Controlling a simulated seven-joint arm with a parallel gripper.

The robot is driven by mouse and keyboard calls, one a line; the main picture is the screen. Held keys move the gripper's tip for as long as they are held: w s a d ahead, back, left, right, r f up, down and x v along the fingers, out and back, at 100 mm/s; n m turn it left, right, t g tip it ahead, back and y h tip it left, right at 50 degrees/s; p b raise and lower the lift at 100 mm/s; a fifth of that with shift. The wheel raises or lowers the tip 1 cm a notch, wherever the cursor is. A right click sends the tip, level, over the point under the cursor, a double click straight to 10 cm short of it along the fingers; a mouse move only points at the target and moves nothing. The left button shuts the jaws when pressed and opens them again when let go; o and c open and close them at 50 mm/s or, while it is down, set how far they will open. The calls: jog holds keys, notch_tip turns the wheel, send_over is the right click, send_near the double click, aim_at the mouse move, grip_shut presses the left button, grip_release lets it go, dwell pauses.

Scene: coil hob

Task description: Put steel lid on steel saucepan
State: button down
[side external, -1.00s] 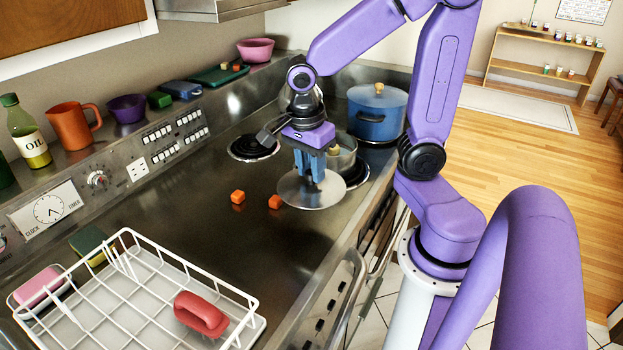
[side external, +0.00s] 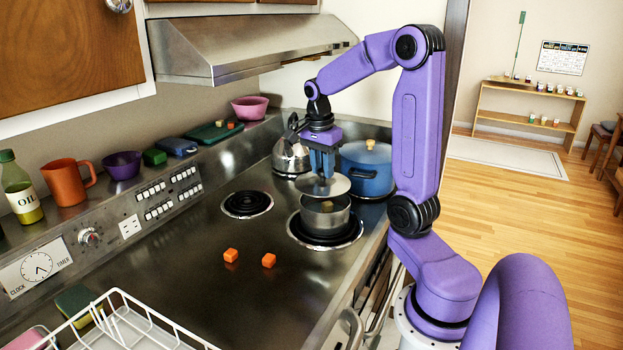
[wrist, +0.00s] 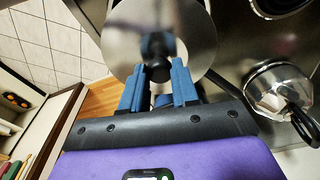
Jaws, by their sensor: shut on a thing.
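The steel lid (side external: 336,185) is a flat shiny disc held level by my gripper (side external: 322,172), which is shut on its dark knob. In the wrist view the lid (wrist: 190,30) fills the top middle, and my blue fingers (wrist: 158,78) close around the knob. The steel saucepan (side external: 325,219) stands on the front right coil. The lid hangs just above its far rim, apart from it, and the pan's front opening shows something yellowish inside. In the wrist view the saucepan is hidden behind the lid.
A blue pot (side external: 368,172) with a lid stands right behind the saucepan. A steel kettle (side external: 290,155) is behind left, also in the wrist view (wrist: 282,90). An empty coil (side external: 247,204) and two orange cubes (side external: 231,255) lie left. A white rack (side external: 120,322) stands in front.

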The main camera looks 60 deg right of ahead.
aim_at(325, 181)
jog(key=shift+s+d, duration=0.15)
jog(key=shift+d, duration=0.4)
jog(key=shift+f, duration=2.2)
jog(key=shift+f, duration=0.45)
jog(key=shift+c, duration=1.4)
grip_release()
jog(key=shift+r, duration=0.15)
jog(key=shift+r, duration=3.4)
